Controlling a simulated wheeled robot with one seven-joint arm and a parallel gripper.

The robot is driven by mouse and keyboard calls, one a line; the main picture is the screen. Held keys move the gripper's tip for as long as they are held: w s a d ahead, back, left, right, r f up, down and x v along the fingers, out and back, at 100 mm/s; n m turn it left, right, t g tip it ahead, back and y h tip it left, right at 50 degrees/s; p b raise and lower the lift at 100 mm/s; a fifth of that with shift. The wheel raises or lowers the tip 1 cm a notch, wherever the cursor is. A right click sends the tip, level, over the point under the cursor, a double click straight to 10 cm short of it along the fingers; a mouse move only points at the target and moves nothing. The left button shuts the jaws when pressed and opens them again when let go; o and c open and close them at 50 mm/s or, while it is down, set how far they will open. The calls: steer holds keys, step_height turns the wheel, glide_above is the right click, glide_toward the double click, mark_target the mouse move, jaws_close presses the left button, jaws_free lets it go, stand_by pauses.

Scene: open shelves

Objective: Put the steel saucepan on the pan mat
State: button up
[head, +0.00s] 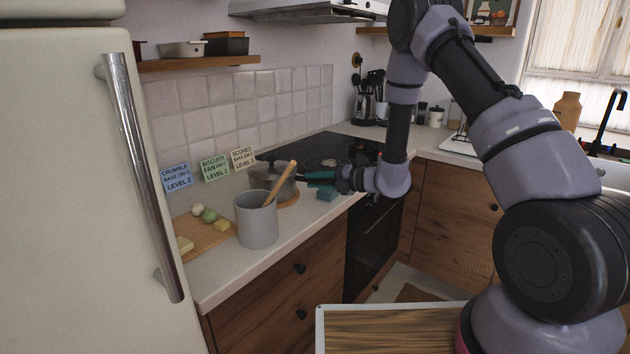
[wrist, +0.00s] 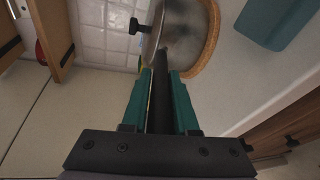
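The steel saucepan (head: 268,177) has a lid with a black knob and is partly hidden by the grey crock in the head view. In the wrist view, the saucepan (wrist: 184,32) is upright at the top centre. The round cork pan mat (head: 291,200) lies at its base; the mat (wrist: 211,55) shows as a tan rim around the underside. I cannot tell whether the pan touches it. My gripper (head: 311,180) is at the pan's right. In the wrist view its teal fingers (wrist: 161,72) lie close along both sides of the black handle, shut on it.
A grey crock (head: 257,221) with a wooden spoon stands in front of the saucepan. A teal block (head: 327,194) lies right of the mat. A board with food (head: 205,237) is at left; the black hob (head: 335,150) is behind. Note cards (head: 214,168) stand along the wall.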

steer(key=o, duration=0.4)
steer(key=v, duration=1.2)
steer(key=s+r+n+g+h, duration=0.3)
steer(key=s+r+n+g, duration=0.3)
steer(key=s+r+n, duration=1.05)
steer(key=shift+s+d+r+n+t+h, duration=1.3)
steer(key=shift+d+r+n, duration=0.9)
steer(key=shift+n, duration=0.9)
steer(key=shift+s+d+r+n+t+h, duration=0.9)
steer(key=shift+s+d+r+n+h, duration=0.85)
steer(key=shift+d+n, duration=1.05)
steer(key=shift+s+d+r+n+t+h, duration=1.3)
steer(key=shift+d+r+n, duration=0.85)
steer(key=shift+n, duration=1.2)
steer(key=shift+h, duration=0.35)
